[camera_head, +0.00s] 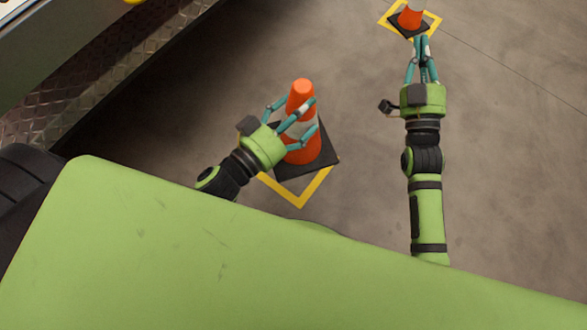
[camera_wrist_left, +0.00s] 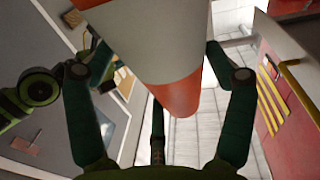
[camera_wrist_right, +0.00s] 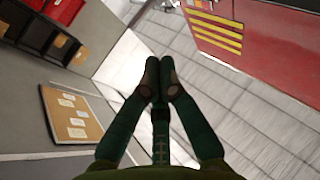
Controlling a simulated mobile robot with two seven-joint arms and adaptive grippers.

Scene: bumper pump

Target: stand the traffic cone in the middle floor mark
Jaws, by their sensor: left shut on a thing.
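An orange traffic cone (camera_head: 302,152) with a white band and a dark square base stands upright inside a yellow square floor mark (camera_head: 301,205) in the head view. The mark shows past the base at its lower corner. My left gripper (camera_head: 308,122) has its fingers around the cone's middle and is shut on it. In the left wrist view the cone (camera_wrist_left: 180,95) fills the space between the fingers. My right gripper (camera_head: 421,42) is shut and empty, its fingertips together in the right wrist view (camera_wrist_right: 160,68). It points toward a second cone, apart from the held one.
A second orange cone (camera_head: 410,18) on a dark base stands in another yellow floor mark (camera_head: 436,20) at the top right. A metal tread-plate vehicle edge (camera_head: 110,85) runs along the upper left. Grey floor between the two marks is clear.

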